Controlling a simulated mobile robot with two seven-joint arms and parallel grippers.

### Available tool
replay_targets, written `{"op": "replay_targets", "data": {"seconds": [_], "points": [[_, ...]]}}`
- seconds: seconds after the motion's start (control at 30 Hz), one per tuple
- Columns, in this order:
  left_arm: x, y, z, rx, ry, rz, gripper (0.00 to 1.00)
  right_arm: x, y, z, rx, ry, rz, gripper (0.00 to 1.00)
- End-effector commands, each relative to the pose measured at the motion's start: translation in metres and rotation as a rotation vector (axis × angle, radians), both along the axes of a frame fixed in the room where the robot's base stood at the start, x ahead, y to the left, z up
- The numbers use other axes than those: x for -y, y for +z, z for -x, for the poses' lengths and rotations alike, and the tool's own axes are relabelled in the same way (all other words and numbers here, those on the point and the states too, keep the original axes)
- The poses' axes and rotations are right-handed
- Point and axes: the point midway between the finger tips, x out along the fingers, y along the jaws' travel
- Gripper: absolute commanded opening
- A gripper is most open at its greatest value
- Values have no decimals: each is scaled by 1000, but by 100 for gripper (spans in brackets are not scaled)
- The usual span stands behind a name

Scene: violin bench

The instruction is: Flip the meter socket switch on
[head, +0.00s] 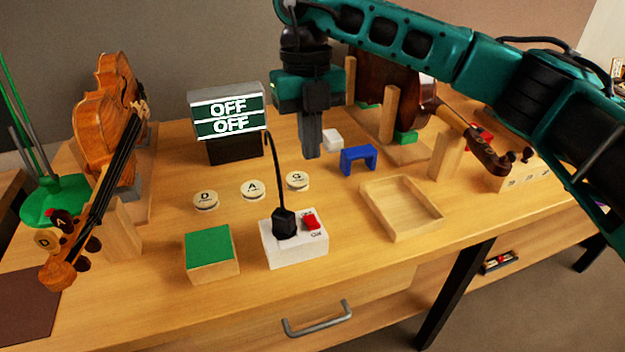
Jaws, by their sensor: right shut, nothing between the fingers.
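The meter socket (296,251) is a white block near the front of the bench. A black plug (285,223) stands in its top, with a black cable running up to the meter. A red rocker switch (310,221) sits on the socket's right side, beside small lettering. The meter (229,113) stands at the back and its display reads OFF on two lines. My right gripper (313,152) points down, shut and empty, behind the socket and apart from it, near a white block and a blue bridge. My left gripper is not in view.
Round discs marked D (206,200), A (253,190) and G (297,181) lie behind the socket. A green-topped block (212,254) is left of it. A shallow wooden tray (436,227) and a blue bridge (358,157) are to the right. Violins stand on both sides.

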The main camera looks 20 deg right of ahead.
Motion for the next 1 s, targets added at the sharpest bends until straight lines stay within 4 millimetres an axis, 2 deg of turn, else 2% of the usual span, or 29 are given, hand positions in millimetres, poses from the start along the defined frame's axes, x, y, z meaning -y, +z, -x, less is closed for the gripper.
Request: {"op": "replay_targets", "data": {"seconds": [0.17, 0.4, 0.6, 0.8, 1.0], "points": [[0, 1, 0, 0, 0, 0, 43, 1, -30, 4, -5, 0, 1, 0], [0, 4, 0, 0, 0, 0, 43, 1, -82, 11, -5, 1, 1, 0], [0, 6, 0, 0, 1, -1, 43, 1, -115, 15, -4, 1, 0, 0], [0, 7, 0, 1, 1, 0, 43, 1, -131, 16, -2, 1, -1, 0], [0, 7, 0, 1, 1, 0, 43, 1, -133, 17, 0, 1, -1, 0]]}}
